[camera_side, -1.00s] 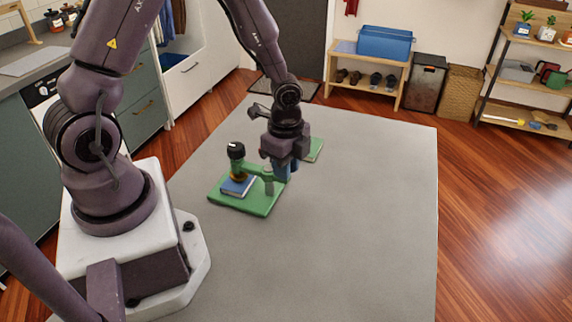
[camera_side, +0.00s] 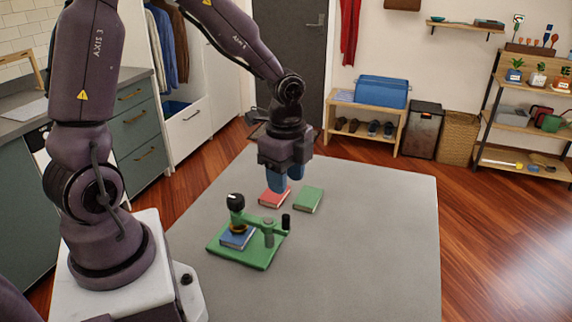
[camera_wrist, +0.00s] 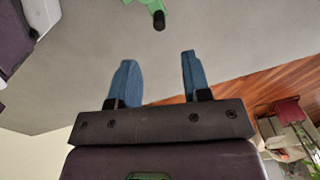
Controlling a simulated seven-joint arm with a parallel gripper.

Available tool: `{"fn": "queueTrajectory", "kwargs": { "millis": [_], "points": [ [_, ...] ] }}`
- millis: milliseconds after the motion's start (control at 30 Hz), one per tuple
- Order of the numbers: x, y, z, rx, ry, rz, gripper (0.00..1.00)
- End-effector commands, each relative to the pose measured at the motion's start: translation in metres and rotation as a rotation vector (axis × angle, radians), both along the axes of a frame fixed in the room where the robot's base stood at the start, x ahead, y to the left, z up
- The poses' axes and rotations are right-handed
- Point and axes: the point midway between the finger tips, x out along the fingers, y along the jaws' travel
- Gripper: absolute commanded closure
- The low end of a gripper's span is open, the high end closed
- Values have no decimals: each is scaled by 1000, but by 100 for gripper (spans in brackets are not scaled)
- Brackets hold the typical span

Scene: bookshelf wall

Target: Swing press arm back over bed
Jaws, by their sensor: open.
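The green book press (camera_side: 262,256) stands on the grey table. Its green press arm (camera_side: 255,219) extends from a grey post (camera_side: 268,235) to the black-knobbed screw head (camera_side: 235,203), which is over a blue book (camera_side: 237,238) on the bed. A black handle (camera_side: 286,221) stands at the arm's other end. My gripper (camera_side: 286,180) is open and empty, above and behind the press, apart from the handle. In the wrist view, my two blue fingers (camera_wrist: 159,78) are spread, with the black handle (camera_wrist: 158,20) beyond them at the top edge.
A red book (camera_side: 274,197) and a green book (camera_side: 308,199) lie on the table behind the press, the red one close below my gripper. The table (camera_side: 370,250) is bare to the right. A bench with a blue bin (camera_side: 382,91) stands beyond the table.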

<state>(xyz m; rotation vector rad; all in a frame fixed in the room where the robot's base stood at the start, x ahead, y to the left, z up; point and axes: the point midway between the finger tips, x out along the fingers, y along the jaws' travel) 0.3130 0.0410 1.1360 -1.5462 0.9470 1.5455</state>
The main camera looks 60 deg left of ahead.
Motion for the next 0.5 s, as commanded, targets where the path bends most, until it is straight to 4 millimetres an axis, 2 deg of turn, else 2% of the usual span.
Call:
{"fn": "queueTrajectory", "kwargs": {
  "millis": [100,200,500],
  "points": [
    [1,1,17,2,-4,2,56],
    [0,0,23,1,-2,1,56],
    [0,0,26,0,1,0,56]
  ]
}}
